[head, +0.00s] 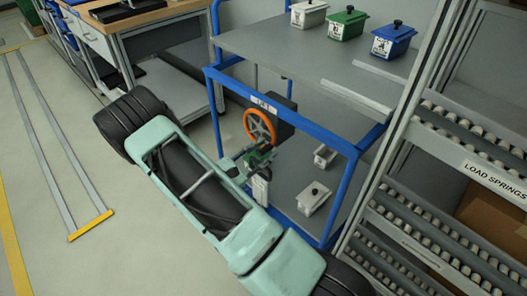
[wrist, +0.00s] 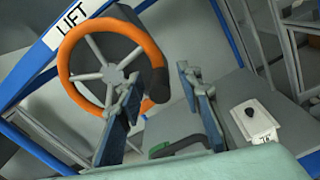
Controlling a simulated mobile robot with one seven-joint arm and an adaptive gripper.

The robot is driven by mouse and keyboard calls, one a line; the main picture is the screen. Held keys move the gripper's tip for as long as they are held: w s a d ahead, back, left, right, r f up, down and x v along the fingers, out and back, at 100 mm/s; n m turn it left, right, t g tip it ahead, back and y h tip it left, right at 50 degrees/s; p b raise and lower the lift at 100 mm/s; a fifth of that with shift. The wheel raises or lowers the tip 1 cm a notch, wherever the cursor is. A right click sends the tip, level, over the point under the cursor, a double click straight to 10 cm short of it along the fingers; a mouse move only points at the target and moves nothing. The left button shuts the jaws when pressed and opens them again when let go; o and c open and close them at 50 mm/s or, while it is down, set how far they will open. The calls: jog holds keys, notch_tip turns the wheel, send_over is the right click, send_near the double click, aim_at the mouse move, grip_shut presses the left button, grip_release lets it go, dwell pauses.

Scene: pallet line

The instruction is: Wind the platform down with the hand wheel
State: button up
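The orange hand wheel (head: 260,126) is on the front of the blue lift frame (head: 325,137), under a white LIFT label (head: 264,104). In the wrist view the wheel (wrist: 75,75) has grey spokes and a dark handle (wrist: 157,85) on its right rim. My gripper (head: 260,152) is just below the wheel in the head view. In the wrist view my gripper (wrist: 160,108) is open, with its blue fingers apart. The handle appears in the gap between them; I cannot tell whether either finger touches it.
White (head: 308,14), green (head: 347,24) and blue (head: 393,41) lidded boxes stand on the upper platform. Smaller white boxes (head: 313,199) sit on the lower shelf. A roller rack (head: 440,200) is close on the right, a workbench (head: 130,25) at back left.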

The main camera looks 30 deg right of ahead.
jog(key=shift+c, duration=0.5)
grip_shut()
jog(key=shift+r, duration=0.1)
